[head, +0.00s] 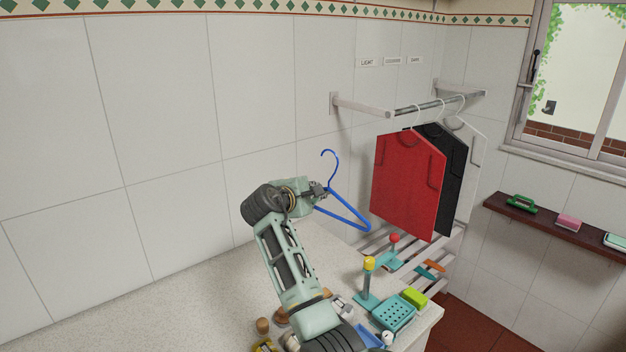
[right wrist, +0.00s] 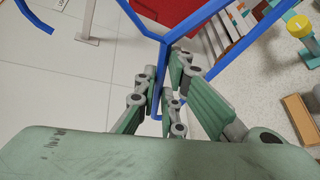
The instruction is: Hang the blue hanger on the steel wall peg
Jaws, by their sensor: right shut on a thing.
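The blue hanger (head: 348,207) is held in the air in front of the tiled wall, hook upward, with no garment on it. My right gripper (head: 320,190) is shut on it just below the hook; the right wrist view shows the fingers (right wrist: 165,85) around the blue hanger (right wrist: 250,40). My left gripper is not in view.
Red (head: 405,180), black (head: 450,165) and white garments hang from the rail. A dark shelf (head: 550,225) is on the right wall. The left wall is clear.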

